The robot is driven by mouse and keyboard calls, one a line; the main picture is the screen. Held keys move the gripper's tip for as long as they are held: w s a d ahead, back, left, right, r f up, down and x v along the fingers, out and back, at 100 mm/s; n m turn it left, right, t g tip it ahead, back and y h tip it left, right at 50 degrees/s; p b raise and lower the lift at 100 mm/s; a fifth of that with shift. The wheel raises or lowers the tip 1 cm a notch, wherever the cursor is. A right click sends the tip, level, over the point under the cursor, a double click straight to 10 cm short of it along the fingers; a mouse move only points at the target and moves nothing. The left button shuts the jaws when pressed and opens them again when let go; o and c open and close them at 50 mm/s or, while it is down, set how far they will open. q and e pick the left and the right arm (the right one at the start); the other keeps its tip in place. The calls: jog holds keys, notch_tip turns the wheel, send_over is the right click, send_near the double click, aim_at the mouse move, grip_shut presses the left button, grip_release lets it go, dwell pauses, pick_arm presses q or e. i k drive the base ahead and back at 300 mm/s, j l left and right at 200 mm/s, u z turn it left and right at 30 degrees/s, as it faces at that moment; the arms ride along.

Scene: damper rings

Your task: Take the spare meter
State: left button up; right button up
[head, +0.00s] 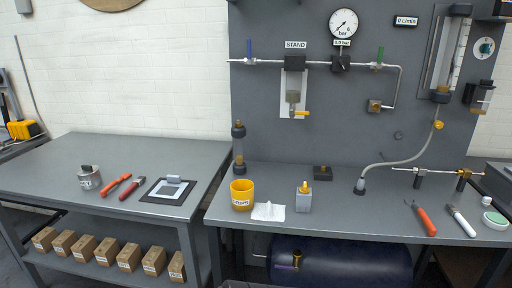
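A short clear tube with dark end caps (239,150) stands upright on the bench at the foot of the grey panel, left of centre. It looks like a loose flow meter, resembling the larger metering tube (447,55) fixed to the panel at the upper right. Nothing touches its sides except possibly the panel behind it; I cannot tell if it leans on it. Neither of my grippers shows in the head view.
A hose (405,164) and tools lie right. The left table (90,150) holds tools; several boxes sit below.

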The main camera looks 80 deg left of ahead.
aim_at(239, 167)
jog(key=u, duration=2.9)
jog(key=i+j+z, duration=0.2)
jog(key=i, duration=0.75)
jog(key=l, duration=0.1)
